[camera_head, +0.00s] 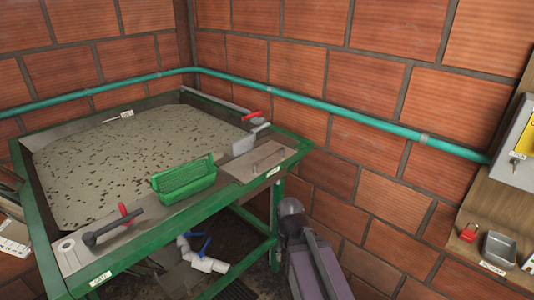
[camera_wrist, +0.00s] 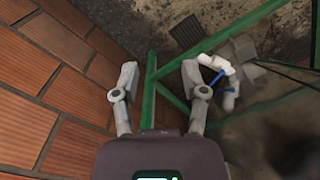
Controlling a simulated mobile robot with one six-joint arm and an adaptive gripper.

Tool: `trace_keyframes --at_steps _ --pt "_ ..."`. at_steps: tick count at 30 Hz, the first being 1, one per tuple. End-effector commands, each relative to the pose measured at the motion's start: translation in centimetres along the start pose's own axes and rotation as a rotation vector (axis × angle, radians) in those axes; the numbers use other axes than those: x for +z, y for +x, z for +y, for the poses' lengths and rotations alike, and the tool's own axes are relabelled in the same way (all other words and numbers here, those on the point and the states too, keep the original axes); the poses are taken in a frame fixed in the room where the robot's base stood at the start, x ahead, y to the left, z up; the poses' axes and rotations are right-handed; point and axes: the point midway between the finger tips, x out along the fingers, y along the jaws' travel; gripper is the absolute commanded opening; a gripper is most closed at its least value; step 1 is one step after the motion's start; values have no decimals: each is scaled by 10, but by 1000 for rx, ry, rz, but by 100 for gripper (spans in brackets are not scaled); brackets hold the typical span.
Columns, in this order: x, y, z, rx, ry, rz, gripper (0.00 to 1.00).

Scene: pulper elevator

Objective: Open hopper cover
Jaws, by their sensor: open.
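The hopper (camera_head: 30,210) is a green-framed basin in the head view, filled with murky liquid and many dark floating bits. A flat grey-brown panel (camera_head: 245,172) with a small dark handle lies on its right end and looks like the hopper cover; it lies flat. My gripper (camera_wrist: 160,66) is open in the wrist view, its two fingers apart with nothing held between them. Behind the fingers is a green frame leg (camera_wrist: 149,95), and the gripper points down beside the brick wall. The cover does not show in the wrist view.
A green basket (camera_head: 185,183), a red-handled lever (camera_head: 113,222) and a grey scoop-like tool (camera_head: 248,140) sit along the hopper edge. White pipes with blue valve handles (camera_head: 203,258) are below. A teal pipe (camera_head: 360,120) runs along the wall. A shelf (camera_head: 484,250) is at right.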

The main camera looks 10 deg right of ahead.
Motion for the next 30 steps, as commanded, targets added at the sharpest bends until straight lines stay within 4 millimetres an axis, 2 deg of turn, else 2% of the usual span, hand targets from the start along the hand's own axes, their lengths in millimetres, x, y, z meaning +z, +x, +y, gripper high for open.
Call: trace_keyframes --at_steps 8,14,17,30 --pt "-3 -5 6 -7 8 2 57" --pt "-17 -25 6 -14 51 9 57" --pt "-29 -41 1 -19 84 15 57" --pt "-95 -127 4 -57 319 46 57"
